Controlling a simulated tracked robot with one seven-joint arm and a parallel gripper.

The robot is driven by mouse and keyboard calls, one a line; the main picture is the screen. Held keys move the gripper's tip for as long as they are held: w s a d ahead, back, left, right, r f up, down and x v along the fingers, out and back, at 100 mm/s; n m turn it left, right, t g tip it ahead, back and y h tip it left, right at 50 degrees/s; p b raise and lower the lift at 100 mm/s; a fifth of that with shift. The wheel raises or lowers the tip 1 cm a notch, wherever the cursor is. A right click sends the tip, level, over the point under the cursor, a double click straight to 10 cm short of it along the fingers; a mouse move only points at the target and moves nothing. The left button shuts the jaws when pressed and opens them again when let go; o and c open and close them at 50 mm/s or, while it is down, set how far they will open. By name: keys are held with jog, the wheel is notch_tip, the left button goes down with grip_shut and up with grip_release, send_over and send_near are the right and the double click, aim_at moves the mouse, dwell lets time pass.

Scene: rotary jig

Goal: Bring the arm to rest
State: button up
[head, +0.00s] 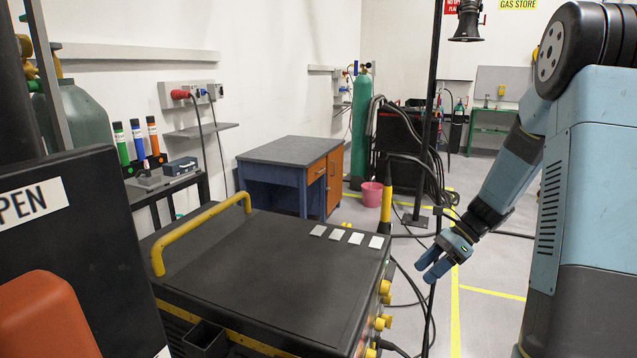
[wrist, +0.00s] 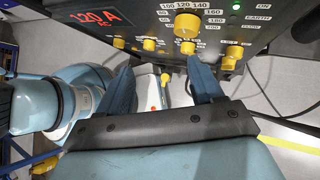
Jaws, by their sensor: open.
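My arm reaches down at the right of the head view, clear of the floor. My gripper (head: 432,267) is open, with its blue fingers pointing left toward the knob side of a dark machine (head: 250,270). In the wrist view my gripper (wrist: 163,82) shows two blue fingers spread apart with nothing held between them. The machine's panel, with a red 120 A display (wrist: 98,18) and yellow knobs (wrist: 187,24), lies just beyond the fingertips. I cannot tell whether the fingers touch it.
The machine has a yellow handle (head: 200,235) and several pale squares (head: 347,236) on top. Black cables (head: 400,290) run across the floor beside it. A blue workbench (head: 290,175), pink bucket (head: 372,194) and green cylinder (head: 361,125) stand behind. Floor at the right is mostly clear.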

jog(key=s+a+r+n+t+h, duration=0.2)
jog(key=s+r+n+t+h, duration=0.1)
jog(key=s+r+n, duration=0.6)
jog(key=s+a+r+n+t+h, duration=0.2)
jog(key=s+r+n+t+h, duration=0.2)
jog(key=s+r+n, duration=0.6)
jog(key=shift+s+r+n+h, duration=0.3)
jog(key=shift+s+r+h, duration=0.7)
jog(key=shift+s, duration=1.05)
